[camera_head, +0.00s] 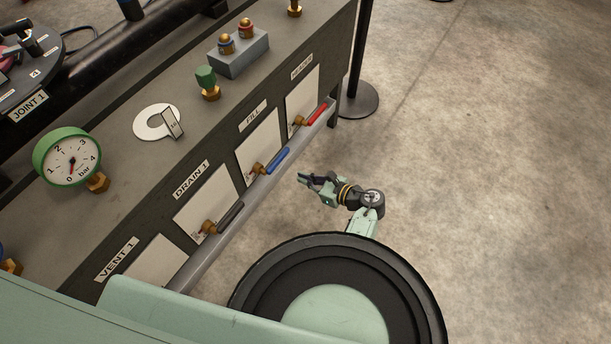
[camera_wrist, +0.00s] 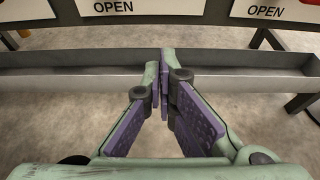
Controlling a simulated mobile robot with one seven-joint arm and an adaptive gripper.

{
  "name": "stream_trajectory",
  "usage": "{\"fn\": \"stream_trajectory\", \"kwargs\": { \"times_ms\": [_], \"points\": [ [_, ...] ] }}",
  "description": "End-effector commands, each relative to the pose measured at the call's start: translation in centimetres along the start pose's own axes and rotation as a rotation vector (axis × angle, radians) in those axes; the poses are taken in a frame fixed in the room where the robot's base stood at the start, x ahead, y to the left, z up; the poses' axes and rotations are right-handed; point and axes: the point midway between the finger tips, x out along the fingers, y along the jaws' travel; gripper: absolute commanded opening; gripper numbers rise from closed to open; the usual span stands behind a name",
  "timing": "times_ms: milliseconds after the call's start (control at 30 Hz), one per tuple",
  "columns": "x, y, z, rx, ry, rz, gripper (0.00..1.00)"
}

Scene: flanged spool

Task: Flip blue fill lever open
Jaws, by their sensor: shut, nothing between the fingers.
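The blue fill lever (camera_head: 278,160) is on the bench's front face, under the FILL label (camera_head: 254,115), joined to a brass valve (camera_head: 258,168). It lies along the panel, pointing right and up in the head view. My gripper (camera_head: 302,178) is to the right of the lever, apart from it, in front of the bench. In the wrist view, my gripper's purple-padded fingers (camera_wrist: 164,85) are together and empty, in front of a grey rail (camera_wrist: 240,75). White panels marked OPEN (camera_wrist: 140,8) show above the rail; the blue lever is not visible there.
A red lever (camera_head: 317,115) is right of the blue one and a black lever (camera_head: 230,214) is left of it. A green gauge (camera_head: 68,157) stands on the bench. A post with a round base (camera_head: 358,100) is beyond the bench's end. The floor at right is clear.

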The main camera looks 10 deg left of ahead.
Motion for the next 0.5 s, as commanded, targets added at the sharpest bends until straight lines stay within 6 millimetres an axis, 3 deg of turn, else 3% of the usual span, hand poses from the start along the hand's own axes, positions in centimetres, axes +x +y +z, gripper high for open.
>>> {"fn": "stream_trajectory", "kwargs": {
  "times_ms": [333, 400, 500],
  "points": [
    [7.5, 0.1, 0.3, 0.000, -0.002, 0.003, 0.00],
    [6.5, 0.0, 2.1, -0.003, 0.000, 0.000, 0.00],
    [6.1, 0.0, 3.1, -0.001, 0.000, -0.001, 0.00]
  ]
}}
